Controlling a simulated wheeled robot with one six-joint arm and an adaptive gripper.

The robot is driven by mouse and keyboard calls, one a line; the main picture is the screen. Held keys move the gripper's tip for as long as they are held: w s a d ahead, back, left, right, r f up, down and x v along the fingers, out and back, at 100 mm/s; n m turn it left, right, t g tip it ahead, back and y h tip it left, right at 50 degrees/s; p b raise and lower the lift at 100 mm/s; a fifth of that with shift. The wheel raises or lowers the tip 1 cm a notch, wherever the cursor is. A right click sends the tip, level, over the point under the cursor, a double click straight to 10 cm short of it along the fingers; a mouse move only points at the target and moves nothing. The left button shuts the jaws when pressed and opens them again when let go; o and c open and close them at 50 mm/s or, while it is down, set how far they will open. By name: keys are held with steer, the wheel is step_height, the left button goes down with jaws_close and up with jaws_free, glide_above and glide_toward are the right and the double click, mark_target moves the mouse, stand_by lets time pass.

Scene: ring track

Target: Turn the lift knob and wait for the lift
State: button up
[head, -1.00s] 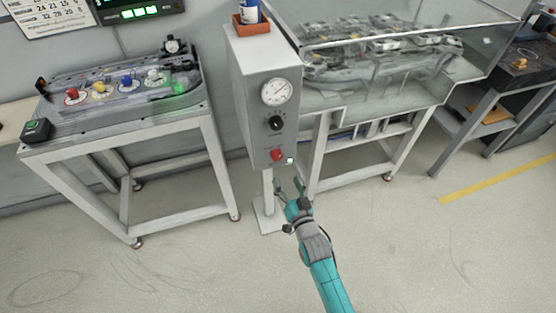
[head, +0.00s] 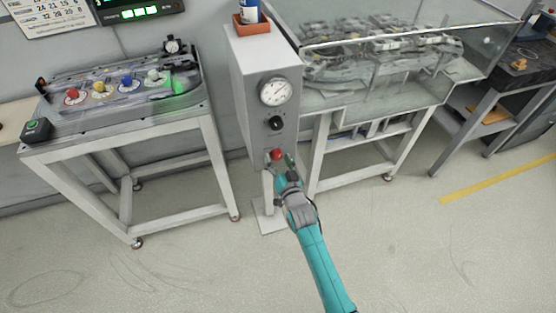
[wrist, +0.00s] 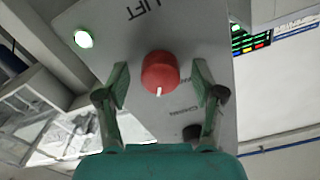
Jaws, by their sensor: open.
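The red lift knob (head: 277,154) is low on the front of a grey control box (head: 256,110). In the wrist view the red knob (wrist: 160,72) has a white pointer mark, with the word LIFT printed near it. My gripper (head: 282,162) is at the box front, at the knob. In the wrist view its two fingers (wrist: 160,85) are open, one on each side of the knob, with gaps between fingers and knob. A lit green lamp (wrist: 83,39) is beside the knob; in the head view my gripper hides it.
A black knob (head: 276,123) and a round gauge (head: 274,92) are above the red knob. A glass-walled case (head: 390,95) stands close on the right, and a table with coloured knobs (head: 120,125) on the left. The floor in front is clear.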

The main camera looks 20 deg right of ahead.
steer(key=c, duration=1.1)
steer(key=shift+c, duration=0.2)
